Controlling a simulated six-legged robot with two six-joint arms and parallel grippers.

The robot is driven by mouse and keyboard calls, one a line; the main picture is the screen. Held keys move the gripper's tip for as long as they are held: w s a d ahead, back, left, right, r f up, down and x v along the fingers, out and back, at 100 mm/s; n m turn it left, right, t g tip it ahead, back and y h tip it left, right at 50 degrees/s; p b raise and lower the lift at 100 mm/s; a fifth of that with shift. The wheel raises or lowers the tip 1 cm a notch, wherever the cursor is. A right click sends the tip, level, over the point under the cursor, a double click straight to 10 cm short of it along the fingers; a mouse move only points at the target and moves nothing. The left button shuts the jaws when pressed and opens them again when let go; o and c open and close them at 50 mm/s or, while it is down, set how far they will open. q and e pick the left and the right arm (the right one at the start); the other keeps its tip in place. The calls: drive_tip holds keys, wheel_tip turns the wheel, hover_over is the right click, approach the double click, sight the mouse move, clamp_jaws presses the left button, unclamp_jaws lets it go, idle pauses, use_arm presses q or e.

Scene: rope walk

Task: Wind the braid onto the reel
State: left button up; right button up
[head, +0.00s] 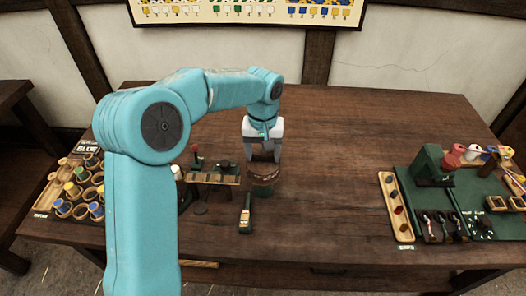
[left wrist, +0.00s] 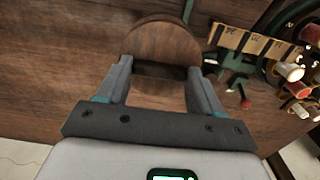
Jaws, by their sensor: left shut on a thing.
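My left gripper (head: 264,156) points down at a round, wood-topped piece that looks like the reel (head: 263,172), right of the table's middle-left group. In the left wrist view its brown disc (left wrist: 160,38) lies between and just beyond the fingertips (left wrist: 160,72). The gripper is shut on it. Its lower part looks green in the head view. I cannot make out the braid for certain; a thin green strip (left wrist: 188,10) runs at the disc's far edge. My right gripper is not in view.
A small wooden rack (head: 212,178) stands close left of the gripper. A dark green labelled object (head: 245,214) lies in front. A crate of bobbins (head: 44,200) is far left. A green mat (head: 462,192) with tools and a wooden tray (head: 403,232) are right. The table between is clear.

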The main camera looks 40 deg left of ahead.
sight(263, 156)
use_arm(q)
drive_tip(key=o, duration=1.1)
drive_tip(key=shift+c, duration=0.2)
drive_tip(key=shift+r, duration=0.1)
wheel_tip(263, 156, up, 16)
drive_tip(key=p, duration=0.1)
drive_tip(key=shift+p, duration=0.3)
